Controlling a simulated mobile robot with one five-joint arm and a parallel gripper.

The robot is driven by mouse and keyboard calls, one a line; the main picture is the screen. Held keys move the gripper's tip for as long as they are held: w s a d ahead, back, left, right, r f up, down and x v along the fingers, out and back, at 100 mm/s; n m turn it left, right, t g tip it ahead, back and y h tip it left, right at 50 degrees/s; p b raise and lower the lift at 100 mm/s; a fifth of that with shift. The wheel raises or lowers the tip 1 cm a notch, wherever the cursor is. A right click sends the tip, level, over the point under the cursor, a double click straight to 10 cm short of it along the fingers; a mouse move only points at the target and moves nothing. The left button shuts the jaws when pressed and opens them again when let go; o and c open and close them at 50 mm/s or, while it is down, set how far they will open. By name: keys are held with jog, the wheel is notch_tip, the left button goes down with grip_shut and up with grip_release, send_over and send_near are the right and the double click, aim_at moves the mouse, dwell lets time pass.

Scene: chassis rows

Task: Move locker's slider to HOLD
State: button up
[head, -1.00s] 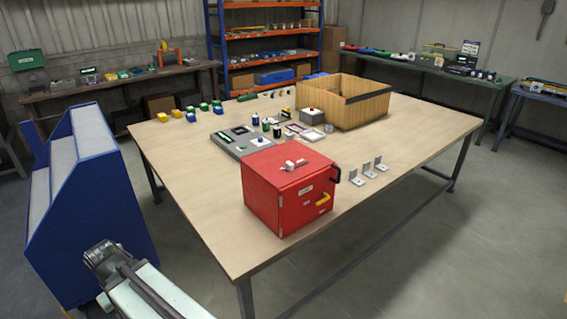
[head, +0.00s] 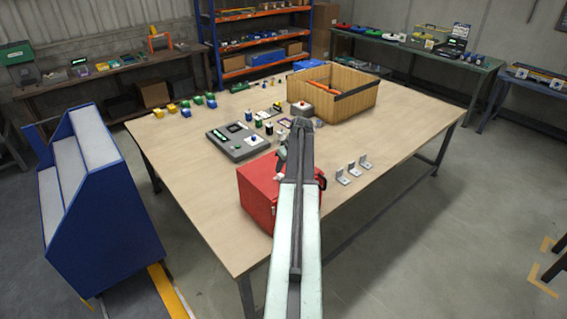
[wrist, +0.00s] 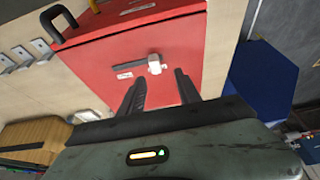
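The red box-like locker (head: 258,190) stands at the near edge of the table, and my arm hides much of it in the head view. The label text is too small to read. My gripper (wrist: 155,76) is open and empty. Its two dark fingers point toward the knob, one on each side in the picture. I cannot tell how far above it they are.
Metal brackets (head: 353,170) lie right of the locker. Behind it are a grey panel (head: 238,142), several small blocks and a wooden crate (head: 345,105). A blue stepped rack (head: 95,200) stands left of the table.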

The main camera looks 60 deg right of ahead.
aim_at(282, 175)
jog(key=b+x, duration=0.5)
jog(key=d+b+x, duration=0.1)
jog(key=b+x, duration=0.1)
jog(key=shift+s+f+b, duration=0.15)
jog(key=shift+f+b, duration=0.2)
jog(key=shift+f, duration=0.05)
jog(key=shift+r, duration=0.1)
grip_shut()
dwell(1.1)
